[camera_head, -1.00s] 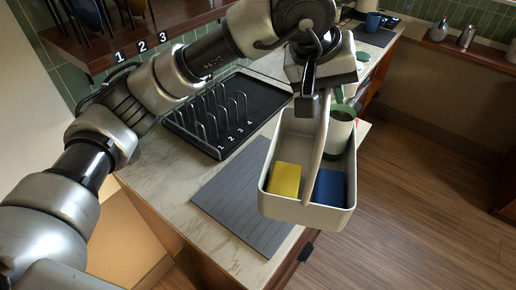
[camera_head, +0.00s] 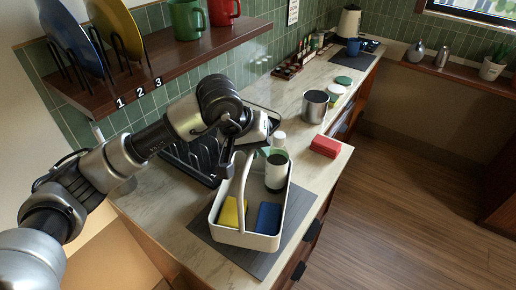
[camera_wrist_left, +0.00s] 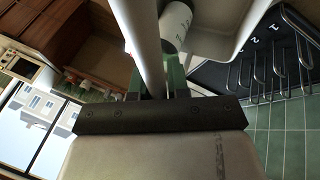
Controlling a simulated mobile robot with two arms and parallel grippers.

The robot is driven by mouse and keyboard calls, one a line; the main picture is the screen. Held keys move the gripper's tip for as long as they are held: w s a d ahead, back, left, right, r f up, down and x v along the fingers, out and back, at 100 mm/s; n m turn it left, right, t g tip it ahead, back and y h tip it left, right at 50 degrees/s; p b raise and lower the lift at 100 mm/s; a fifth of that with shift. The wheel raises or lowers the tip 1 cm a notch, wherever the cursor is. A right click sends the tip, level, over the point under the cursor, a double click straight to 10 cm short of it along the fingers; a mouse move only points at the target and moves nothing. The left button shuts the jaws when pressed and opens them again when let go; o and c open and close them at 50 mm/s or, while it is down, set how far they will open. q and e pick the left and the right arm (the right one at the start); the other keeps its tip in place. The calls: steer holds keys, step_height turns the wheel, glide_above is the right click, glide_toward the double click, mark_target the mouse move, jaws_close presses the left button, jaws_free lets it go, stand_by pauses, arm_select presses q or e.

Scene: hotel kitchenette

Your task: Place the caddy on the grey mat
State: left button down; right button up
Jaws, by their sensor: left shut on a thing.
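The light grey caddy (camera_head: 279,222) is upright over the grey mat (camera_head: 252,262), whose edges show around it. I cannot tell whether its base touches the mat. My left gripper (camera_head: 239,157) is shut on the top of the caddy's arched handle. The left wrist view shows the handle (camera_wrist_left: 143,45) between the green-edged fingers (camera_wrist_left: 160,80). My right gripper is not in view.
A dark rack (camera_head: 190,160) stands behind the caddy, partly hidden by my left arm. A red block (camera_head: 325,146) and a metal pot (camera_head: 315,106) stand to the right on the counter. A wooden shelf (camera_head: 180,62) with plates and mugs hangs above. The counter's front edge is close to the mat.

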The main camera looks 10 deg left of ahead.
arm_select(q)
steer(key=shift+f, duration=0.9)
steer(key=c, duration=1.1)
jaws_free()
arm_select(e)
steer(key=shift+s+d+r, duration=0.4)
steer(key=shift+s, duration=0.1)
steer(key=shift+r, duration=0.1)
arm_select(q)
steer(key=p+v, duration=0.3)
steer(key=v, duration=0.9)
steer(key=shift+p, duration=0.35)
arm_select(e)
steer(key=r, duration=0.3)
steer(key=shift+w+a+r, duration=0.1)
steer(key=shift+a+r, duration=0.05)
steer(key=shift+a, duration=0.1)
arm_select(q)
steer(key=shift+s+a, duration=0.1)
steer(key=shift+a, duration=0.05)
